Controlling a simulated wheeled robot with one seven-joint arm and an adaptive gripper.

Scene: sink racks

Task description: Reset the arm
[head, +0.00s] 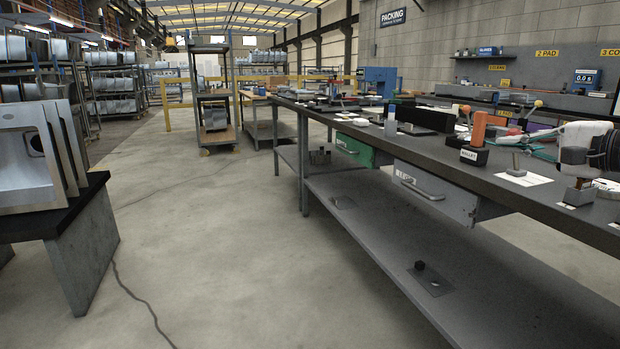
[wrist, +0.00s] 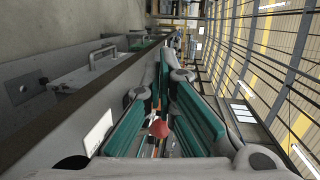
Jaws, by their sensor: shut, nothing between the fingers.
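My gripper (wrist: 165,62) fills the middle of the wrist view. Its two teal-padded fingers run together toward their tips and are shut with nothing held. A red knob (wrist: 159,129) shows through the gap between the finger bases; it looks to be beyond them. In the head view, a white and black part of my arm shows at the right edge, over the workbench (head: 560,195).
An orange cylinder stands in a black block marked MALLET (head: 474,156). Grey (head: 434,190) and green (head: 362,150) drawers hang under the bench top. Steel sinks (head: 28,160) stand on a stand at left. A cart (head: 213,110) stands farther back. The floor between is open.

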